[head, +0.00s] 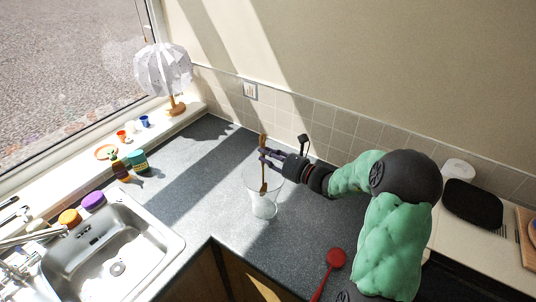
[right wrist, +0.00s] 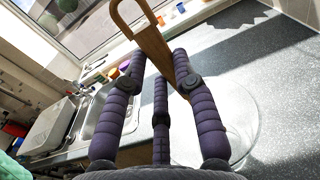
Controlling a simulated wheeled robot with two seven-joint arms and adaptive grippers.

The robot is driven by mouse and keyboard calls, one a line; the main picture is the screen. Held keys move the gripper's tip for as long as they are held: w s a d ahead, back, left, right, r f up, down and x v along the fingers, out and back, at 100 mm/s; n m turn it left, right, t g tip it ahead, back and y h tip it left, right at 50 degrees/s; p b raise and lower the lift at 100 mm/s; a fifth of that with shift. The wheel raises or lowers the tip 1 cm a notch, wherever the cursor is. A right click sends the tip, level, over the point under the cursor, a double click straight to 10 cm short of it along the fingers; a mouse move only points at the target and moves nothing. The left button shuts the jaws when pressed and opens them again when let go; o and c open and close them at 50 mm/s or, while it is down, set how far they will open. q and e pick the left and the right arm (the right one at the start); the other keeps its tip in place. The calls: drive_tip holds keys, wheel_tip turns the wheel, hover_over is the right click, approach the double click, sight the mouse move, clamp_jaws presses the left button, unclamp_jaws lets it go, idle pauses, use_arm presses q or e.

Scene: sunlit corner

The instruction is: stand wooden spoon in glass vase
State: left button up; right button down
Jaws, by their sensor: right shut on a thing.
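The wooden spoon (head: 262,145) is held roughly upright in my right gripper (head: 264,158). In the right wrist view the spoon (right wrist: 152,42) shows a looped upper end and runs down between the purple fingers (right wrist: 163,75). The clear glass vase (head: 264,208) stands on the grey counter. Its round outline also shows in the right wrist view (right wrist: 243,125), partly behind a finger. In the head view the spoon's lower end overlaps the upper part of the vase. How deep it reaches is hard to tell through the glass. My left gripper is not in view.
A steel sink (head: 118,262) lies at the left. Bottles and a teal sponge-like item (head: 138,161) stand near the window sill. A white lamp (head: 165,75) stands in the corner. A red spoon-like utensil (head: 335,259) lies at the front right. Counter around the vase is clear.

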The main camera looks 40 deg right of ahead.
drive_tip(key=shift+f, duration=0.1)
idle(0.3)
drive_tip(key=c, duration=0.9)
unclamp_jaws()
drive_tip(key=v, duration=1.2)
drive_tip(key=shift+f, duration=0.15)
